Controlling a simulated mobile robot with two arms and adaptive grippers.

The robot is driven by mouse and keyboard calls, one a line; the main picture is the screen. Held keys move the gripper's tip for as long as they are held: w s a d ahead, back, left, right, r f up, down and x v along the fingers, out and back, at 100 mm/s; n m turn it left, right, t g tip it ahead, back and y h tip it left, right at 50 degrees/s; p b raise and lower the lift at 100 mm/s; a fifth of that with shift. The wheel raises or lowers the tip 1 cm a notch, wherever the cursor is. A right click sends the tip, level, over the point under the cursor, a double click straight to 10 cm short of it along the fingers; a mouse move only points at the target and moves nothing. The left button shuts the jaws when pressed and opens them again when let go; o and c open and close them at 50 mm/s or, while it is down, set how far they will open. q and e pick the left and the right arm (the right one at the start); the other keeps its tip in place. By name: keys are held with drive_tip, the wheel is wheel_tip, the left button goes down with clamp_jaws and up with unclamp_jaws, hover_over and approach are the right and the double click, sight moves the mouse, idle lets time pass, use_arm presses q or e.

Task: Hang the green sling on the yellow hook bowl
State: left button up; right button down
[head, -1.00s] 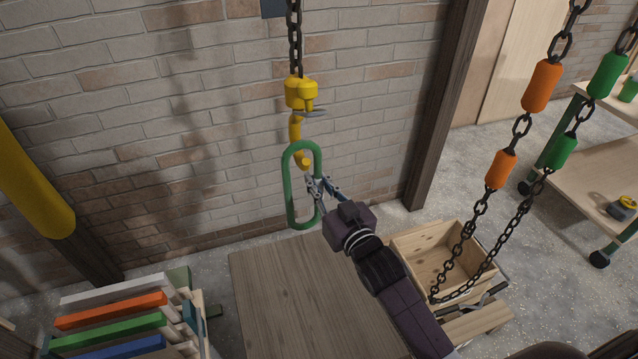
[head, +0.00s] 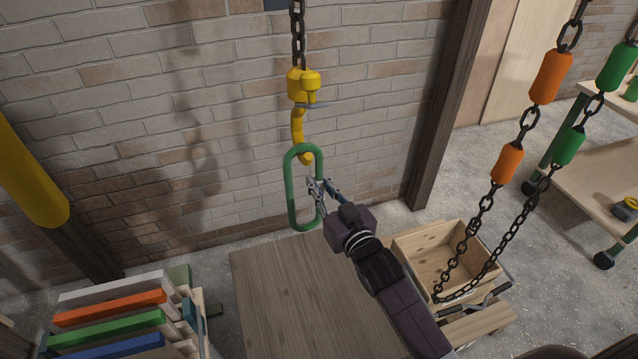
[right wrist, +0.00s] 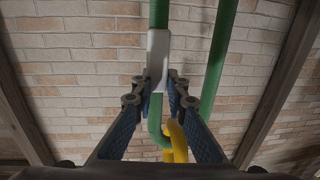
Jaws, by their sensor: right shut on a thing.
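The green sling (head: 291,190) is a long upright loop in the head view. My right gripper (head: 316,186) is shut on its right side; in the right wrist view the fingers (right wrist: 160,88) close around a pale sleeve (right wrist: 158,55) on the green strand. The yellow hook (head: 297,124) hangs from a dark chain, its bowl at the loop's top end. The yellow curve shows just below the green top bend, and the two overlap. In the right wrist view the yellow hook (right wrist: 176,143) crosses the green bend. I cannot tell whether the sling's weight rests in the bowl. My left gripper is not in view.
A wooden table top (head: 290,290) lies below the sling. A wooden crate (head: 415,252) stands right of it, with a chain with orange and green sleeves (head: 507,163) hanging in front. A rack of coloured boards (head: 110,318) is at lower left. A brick wall (head: 180,130) stands behind.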

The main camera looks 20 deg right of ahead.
drive_tip(key=c, duration=1.8)
unclamp_jaws()
drive_tip(key=shift+c, duration=0.2)
